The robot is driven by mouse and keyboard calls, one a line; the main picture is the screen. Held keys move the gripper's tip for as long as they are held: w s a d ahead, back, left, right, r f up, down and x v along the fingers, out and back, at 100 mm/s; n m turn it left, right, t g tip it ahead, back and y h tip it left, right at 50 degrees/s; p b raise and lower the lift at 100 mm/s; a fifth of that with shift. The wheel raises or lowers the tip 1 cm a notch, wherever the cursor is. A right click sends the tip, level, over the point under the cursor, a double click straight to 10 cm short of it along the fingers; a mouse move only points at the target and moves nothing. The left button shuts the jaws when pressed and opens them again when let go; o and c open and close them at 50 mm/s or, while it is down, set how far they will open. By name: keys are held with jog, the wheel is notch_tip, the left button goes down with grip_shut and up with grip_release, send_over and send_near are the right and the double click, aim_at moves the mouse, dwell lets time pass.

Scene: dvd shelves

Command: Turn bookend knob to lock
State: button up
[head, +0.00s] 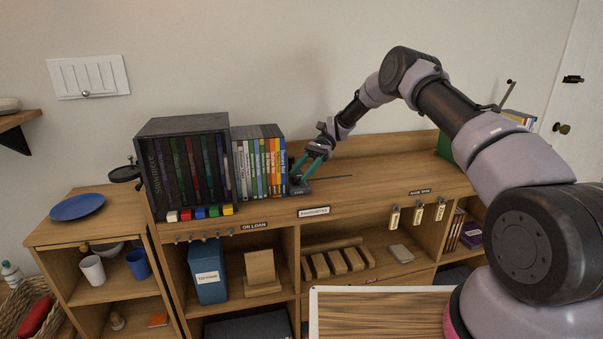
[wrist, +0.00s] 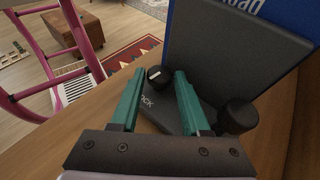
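The dark grey bookend (head: 301,188) stands at the right end of the row of DVDs on the shelf top. In the wrist view its upright plate (wrist: 225,60) rises behind its flat base, which bears partly hidden lettering ending in "OCK". A small black knob (wrist: 158,77) with a white mark sits on the base. My gripper (wrist: 160,73) has teal fingers. They are apart, with the knob showing between their tips and narrow gaps on both sides. In the head view my gripper (head: 298,175) points down at the bookend; the knob cannot be made out there.
A second, larger black knob-like part (wrist: 237,115) is just right of the right finger. DVDs (head: 260,165) and a dark box set (head: 185,170) stand left of the bookend. The shelf top (head: 390,180) to the right is mostly clear.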

jog(key=shift+o, duration=1.1)
